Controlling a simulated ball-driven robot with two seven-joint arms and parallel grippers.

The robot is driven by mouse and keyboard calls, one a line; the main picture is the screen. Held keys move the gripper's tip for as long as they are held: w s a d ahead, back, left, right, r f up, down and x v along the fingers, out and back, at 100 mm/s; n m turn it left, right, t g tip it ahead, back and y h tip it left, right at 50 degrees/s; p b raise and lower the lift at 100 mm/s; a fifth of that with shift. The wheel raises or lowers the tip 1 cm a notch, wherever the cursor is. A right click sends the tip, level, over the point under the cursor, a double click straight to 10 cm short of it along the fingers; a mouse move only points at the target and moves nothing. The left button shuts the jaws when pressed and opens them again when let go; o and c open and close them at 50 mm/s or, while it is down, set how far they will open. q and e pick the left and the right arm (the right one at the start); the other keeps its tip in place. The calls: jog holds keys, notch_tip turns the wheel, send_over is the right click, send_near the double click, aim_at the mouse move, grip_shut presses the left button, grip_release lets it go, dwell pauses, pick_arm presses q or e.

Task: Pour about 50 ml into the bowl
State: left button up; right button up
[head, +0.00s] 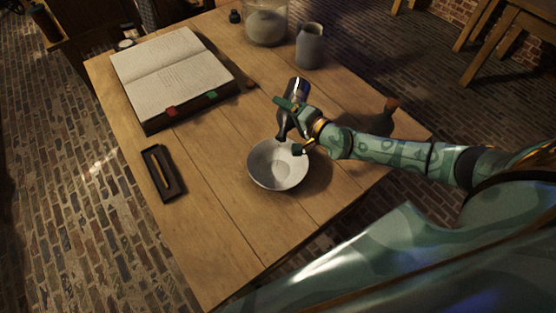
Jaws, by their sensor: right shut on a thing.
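A pale grey bowl (262,172) stands upright on the wooden table (225,225), near its right side. My right gripper (291,122) is shut on a dark, shiny bottle (296,88) above the bowl's far rim. The bottle is tilted, with its wide end up and away and its narrow end low, towards the bowl. A round patch shows in the bottom of the bowl; I cannot tell whether it is liquid. No stream is clear to see. My left gripper is not in view.
An open book (172,65) lies at the far left, with a dark tray (153,172) nearer. A glass jar (266,22) and a grey jug (309,48) stand at the back. A dark stoppered flask (386,118) is partly behind my right arm. The near table is clear.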

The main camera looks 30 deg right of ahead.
jog(key=shift+r, duration=0.1)
dwell(0.3)
jog(key=shift+w+d+m+g, duration=0.15)
jog(key=shift+d+m+g, duration=0.15)
jog(key=shift+m, duration=0.3)
jog(key=shift+w+m+g+p, duration=0.1)
jog(key=shift+m+g+p, duration=0.3)
jog(key=shift+m, duration=0.5)
jog(key=shift+d+f+m+g+b, duration=0.25)
jog(key=shift+f+m+g+b, duration=0.15)
jog(key=shift+f+b, duration=0.05)
jog(key=shift+w, duration=0.15)
jog(key=shift+r, duration=0.1)
jog(key=shift+d, duration=0.1)
